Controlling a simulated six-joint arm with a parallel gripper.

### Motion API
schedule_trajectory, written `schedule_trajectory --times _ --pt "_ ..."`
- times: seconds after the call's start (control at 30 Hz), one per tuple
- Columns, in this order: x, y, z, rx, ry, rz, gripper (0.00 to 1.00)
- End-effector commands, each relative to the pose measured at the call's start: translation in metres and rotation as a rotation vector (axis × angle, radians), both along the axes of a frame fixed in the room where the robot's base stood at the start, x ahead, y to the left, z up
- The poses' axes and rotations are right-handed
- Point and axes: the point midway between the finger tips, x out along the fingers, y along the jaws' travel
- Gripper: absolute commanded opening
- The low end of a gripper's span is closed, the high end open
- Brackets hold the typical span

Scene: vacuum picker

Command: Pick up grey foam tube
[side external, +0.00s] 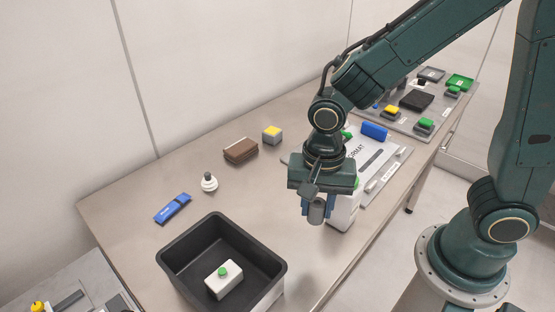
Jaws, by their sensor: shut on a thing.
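The grey foam tube (316,211) is a short grey cylinder held at the lower end of my gripper (317,204). The tube appears to be held above the table, in front of a white bottle-like object (343,212). The upper part of the tube is hidden between the fingers.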

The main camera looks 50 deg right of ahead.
Motion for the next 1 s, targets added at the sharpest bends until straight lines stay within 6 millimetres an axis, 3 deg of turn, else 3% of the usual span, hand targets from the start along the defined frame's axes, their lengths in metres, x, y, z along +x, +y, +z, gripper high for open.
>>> schedule_trajectory --times 0.2,0.4,0.63,1.0 --pt "0.001 0.001 0.042 0.002 -0.006 0.0 0.08" --pt "0.001 0.0 0.069 0.002 -0.003 0.0 0.08" --pt "0.0 0.0 0.083 0.001 -0.001 0.0 0.08" --pt "0.0 0.0 0.085 0.0 0.0 0.0 0.08"
